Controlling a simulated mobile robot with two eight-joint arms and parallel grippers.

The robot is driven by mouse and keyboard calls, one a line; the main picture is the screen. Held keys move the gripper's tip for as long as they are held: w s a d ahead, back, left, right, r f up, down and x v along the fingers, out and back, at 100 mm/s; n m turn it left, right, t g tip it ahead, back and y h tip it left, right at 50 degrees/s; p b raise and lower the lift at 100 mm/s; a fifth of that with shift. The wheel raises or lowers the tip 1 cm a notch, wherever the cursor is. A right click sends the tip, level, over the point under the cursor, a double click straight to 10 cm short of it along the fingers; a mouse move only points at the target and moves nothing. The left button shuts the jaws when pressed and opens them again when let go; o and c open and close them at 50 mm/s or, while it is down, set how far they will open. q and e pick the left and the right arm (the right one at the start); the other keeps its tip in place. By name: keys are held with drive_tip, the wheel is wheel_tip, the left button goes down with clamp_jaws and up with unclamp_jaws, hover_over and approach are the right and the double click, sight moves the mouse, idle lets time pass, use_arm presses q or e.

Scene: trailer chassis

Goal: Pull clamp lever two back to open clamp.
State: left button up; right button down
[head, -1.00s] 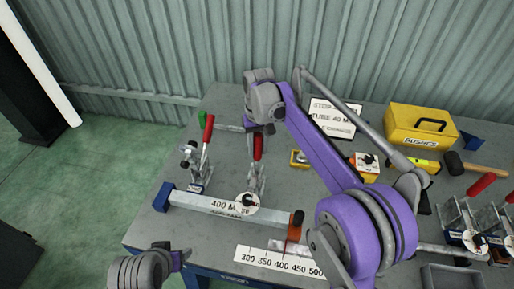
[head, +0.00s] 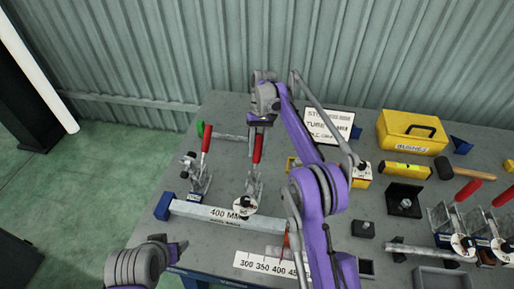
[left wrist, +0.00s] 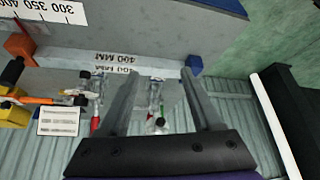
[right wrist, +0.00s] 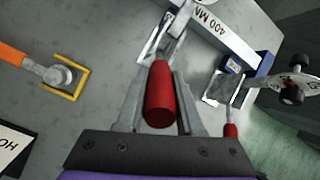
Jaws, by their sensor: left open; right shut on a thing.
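A red clamp lever (head: 257,150) stands roughly upright on the second clamp from the left (head: 252,190), beside the 400 MM bar. My right gripper (head: 262,120) is at its top, and in the right wrist view its fingers are shut around the red grip (right wrist: 160,95). The first clamp (head: 198,178), to the left, has its own upright red lever (head: 206,138). My left gripper (head: 182,250) is open and empty near the table's front left edge. In the left wrist view its fingers (left wrist: 163,90) are apart, with the clamps beyond them.
The 400 MM bar (head: 190,209) lies in front of the clamps, above a length scale (head: 255,264). A yellow box (head: 408,130), a sign, a level and a mallet are at the back right. More red-levered clamps (head: 455,220) stand at the right.

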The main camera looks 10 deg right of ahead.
use_arm(q)
drive_tip(key=shift+c, duration=0.3)
drive_tip(key=shift+w, duration=0.1)
drive_tip(key=shift+c, duration=1.3)
drive_tip(key=shift+w+d+r+m, duration=0.2)
drive_tip(key=shift+w+m, duration=0.15)
drive_tip(key=shift+m, duration=0.15)
drive_tip(key=shift+c, duration=1.1)
drive_tip(key=w+m, duration=0.1)
drive_tip(key=w+d+m, duration=0.1)
drive_tip(key=w+d+r+m+t, duration=0.1)
drive_tip(key=shift+w+d+r+m+y, duration=0.1)
drive_tip(key=shift+w+m+y, duration=0.3)
drive_tip(key=c, duration=0.5)
drive_tip(key=w+d+m, duration=0.1)
drive_tip(key=w+d+r+m+t, duration=0.1)
drive_tip(key=w+d+m, duration=0.1)
drive_tip(key=w+d+r+m+t, duration=0.1)
drive_tip(key=w+d+m, duration=0.1)
drive_tip(key=shift+d, duration=0.1)
clamp_jaws()
drive_tip(key=m+t+h, duration=0.3)
drive_tip(key=m, duration=0.8)
approach(257, 149)
drive_tip(key=x, duration=0.7)
drive_tip(key=shift+s, duration=0.1)
